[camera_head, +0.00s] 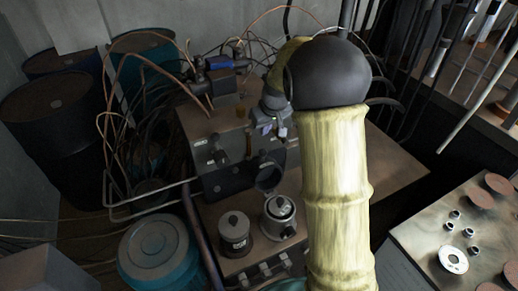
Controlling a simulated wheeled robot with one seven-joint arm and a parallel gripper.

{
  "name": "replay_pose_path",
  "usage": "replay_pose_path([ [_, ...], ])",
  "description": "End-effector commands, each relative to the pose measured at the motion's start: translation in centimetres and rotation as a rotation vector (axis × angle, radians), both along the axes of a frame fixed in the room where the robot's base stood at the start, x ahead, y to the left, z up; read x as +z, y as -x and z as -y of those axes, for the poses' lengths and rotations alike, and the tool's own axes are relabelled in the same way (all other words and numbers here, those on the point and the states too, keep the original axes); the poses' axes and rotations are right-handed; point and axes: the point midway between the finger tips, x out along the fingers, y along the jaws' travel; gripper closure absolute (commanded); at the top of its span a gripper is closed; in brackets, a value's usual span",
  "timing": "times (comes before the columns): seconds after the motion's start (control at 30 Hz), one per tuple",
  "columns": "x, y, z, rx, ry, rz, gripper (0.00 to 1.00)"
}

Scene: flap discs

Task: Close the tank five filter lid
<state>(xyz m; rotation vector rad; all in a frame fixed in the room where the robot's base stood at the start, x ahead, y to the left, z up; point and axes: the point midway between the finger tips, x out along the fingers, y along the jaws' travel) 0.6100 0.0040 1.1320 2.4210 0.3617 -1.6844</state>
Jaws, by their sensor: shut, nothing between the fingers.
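Two small grey filter tanks stand on the bench in front of a metal box. The left tank (234,231) has a flat lid with a knob, lying down on it. The right tank (279,218) shows a bright metal rim around a dark centre. A dark round lid (268,176) stands raised just behind the right tank, in front of the box. I cannot read a number on either tank. My gripper (266,130) is above and behind the raised lid, apart from it, shut and empty. My arm hides part of the area to the right.
A metal box (222,152) with a blue-topped device (222,67) stands behind the tanks. A teal drum (156,248) is at front left, dark drums (58,118) behind it. A table (424,232) with discs and small rings is at right. Cables crowd the left side.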

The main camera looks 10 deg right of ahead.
Motion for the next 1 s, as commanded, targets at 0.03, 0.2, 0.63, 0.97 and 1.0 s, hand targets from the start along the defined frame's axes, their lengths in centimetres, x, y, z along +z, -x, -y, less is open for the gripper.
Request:
replay_pose_path([
  [0.03, 0.0, -0.2, 0.0, 0.002, 0.0, 0.002, 1.0],
  [0.2, 0.1, -0.1, -0.2, 0.004, 0.0, 0.002, 1.0],
  [0.63, -2.8, -1.0, -0.6, 0.005, 0.0, -0.003, 1.0],
  [0.97, -7.7, -2.9, -1.1, 0.004, -0.001, 0.0, 1.0],
  [1.0, -8.1, -3.0, -1.1, 0.004, -0.001, 0.0, 1.0],
])
